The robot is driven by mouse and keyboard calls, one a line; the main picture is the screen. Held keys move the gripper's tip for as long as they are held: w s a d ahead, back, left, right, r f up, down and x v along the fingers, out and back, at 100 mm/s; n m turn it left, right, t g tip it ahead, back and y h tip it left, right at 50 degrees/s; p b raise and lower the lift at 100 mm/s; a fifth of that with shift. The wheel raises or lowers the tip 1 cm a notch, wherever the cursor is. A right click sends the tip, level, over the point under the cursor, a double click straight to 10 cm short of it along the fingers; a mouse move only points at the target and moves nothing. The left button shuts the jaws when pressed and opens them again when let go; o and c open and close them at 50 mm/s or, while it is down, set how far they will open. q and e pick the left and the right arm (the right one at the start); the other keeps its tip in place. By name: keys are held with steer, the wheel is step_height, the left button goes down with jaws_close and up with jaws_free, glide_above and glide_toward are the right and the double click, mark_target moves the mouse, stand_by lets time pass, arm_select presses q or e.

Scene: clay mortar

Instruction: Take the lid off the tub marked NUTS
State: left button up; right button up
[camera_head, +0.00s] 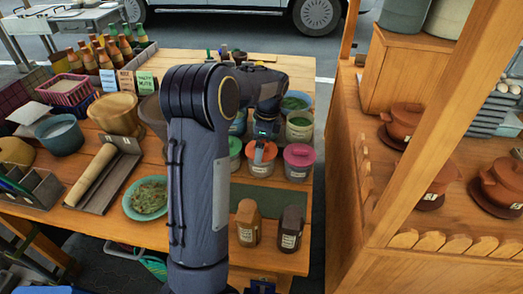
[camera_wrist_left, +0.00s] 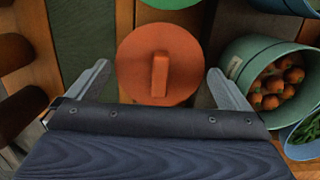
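A tub with an orange lid (camera_head: 263,152) stands in a row between a tub with a green lid (camera_head: 235,146) and one with a pink-red lid (camera_head: 299,154). The tubs carry small white labels that I cannot read. In the left wrist view the round orange lid (camera_wrist_left: 137,75) has a raised bar handle (camera_wrist_left: 160,75). My left gripper (camera_wrist_left: 158,68) is open, with its fingers apart on either side of the lid, and holds nothing. In the head view the gripper (camera_head: 265,132) is above the orange-lidded tub, its fingertips hard to make out. My right gripper is not in view.
Open tubs (camera_head: 299,125) stand behind the lidded ones. A tub of orange-red round items (camera_wrist_left: 235,65) is right of the lid in the wrist view. A wooden post (camera_head: 440,130) and shelf with clay pots are at right.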

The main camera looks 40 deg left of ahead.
arm_select(q)
steer(key=c, duration=0.6)
steer(key=shift+r, duration=0.15)
